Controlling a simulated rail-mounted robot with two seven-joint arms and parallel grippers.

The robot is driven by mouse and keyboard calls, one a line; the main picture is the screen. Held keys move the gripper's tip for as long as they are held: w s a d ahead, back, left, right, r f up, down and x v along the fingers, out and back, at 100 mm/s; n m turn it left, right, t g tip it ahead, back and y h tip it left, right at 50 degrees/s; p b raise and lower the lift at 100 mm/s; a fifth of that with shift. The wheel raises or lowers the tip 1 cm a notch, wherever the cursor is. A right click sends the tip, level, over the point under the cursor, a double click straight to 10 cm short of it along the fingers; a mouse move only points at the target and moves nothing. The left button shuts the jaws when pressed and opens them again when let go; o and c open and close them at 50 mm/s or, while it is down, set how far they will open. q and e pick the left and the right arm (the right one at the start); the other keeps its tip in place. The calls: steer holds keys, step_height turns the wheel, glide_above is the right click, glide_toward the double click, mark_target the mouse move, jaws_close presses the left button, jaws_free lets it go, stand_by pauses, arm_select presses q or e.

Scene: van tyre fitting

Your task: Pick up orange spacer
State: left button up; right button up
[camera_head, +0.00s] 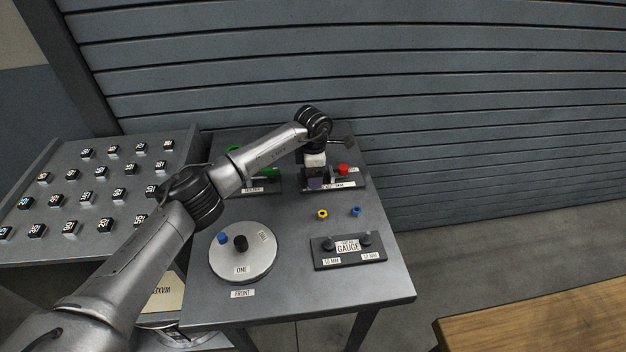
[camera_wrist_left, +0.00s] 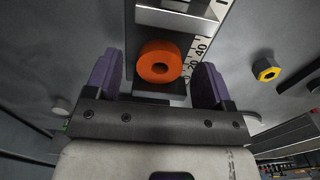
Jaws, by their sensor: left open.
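The orange spacer (camera_wrist_left: 159,61) is a thick ring with a centre hole. In the left wrist view it lies at a small dark block beside a white scale strip (camera_wrist_left: 197,58) with numbers. My left gripper (camera_wrist_left: 155,76) is open, with one purple finger on each side of the spacer; I see gaps between the fingers and the ring. In the head view my left gripper (camera_head: 318,183) is over the dark stand at the back of the table, and I cannot make out the orange spacer there. My right gripper is in neither view.
A red piece (camera_head: 343,169) is just right of my gripper, and green pieces (camera_head: 268,172) are to its left. A yellow nut (camera_head: 322,213) and a blue nut (camera_head: 356,211) lie in front. A gauge block (camera_head: 347,262) and a round plate (camera_head: 241,265) stand nearer the front.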

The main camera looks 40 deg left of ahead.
arm_select(q)
steer(key=shift+f, duration=0.2)
steer(key=c, duration=1.1)
steer(key=shift+r, duration=0.15)
